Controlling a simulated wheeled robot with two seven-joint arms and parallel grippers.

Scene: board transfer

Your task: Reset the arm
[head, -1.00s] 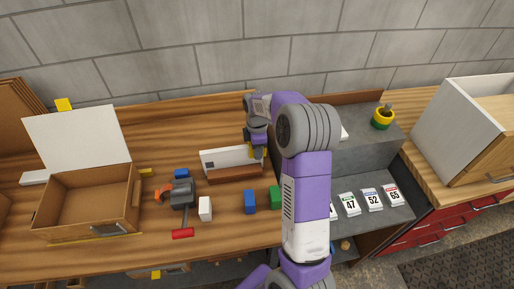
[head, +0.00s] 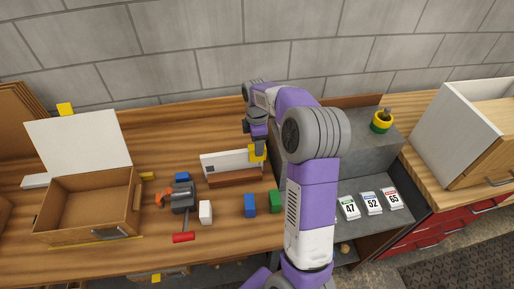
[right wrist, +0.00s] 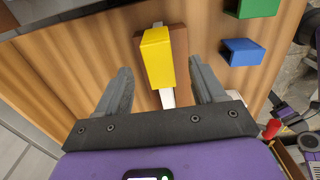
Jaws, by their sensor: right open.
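My right arm reaches over the bench, and its right gripper (head: 257,142) is above the right end of a white board (head: 228,161). The board stands upright in a brown base (head: 235,178). A yellow block (head: 258,153) sits at the board's right end. In the right wrist view the gripper's two fingers (right wrist: 158,66) are spread wide, with the yellow block (right wrist: 157,57) between and beyond them, apart from both. The brown base (right wrist: 178,42) shows beneath the block. My left gripper is in no view.
An open wooden box (head: 88,205) stands at left. A drill-like tool (head: 183,196), a white block (head: 205,211), a blue block (head: 249,204) and a green block (head: 275,201) lie in front of the board. A grey shelf (head: 350,140) with numbered cards (head: 371,203) and a potted cactus (head: 382,121) is at right.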

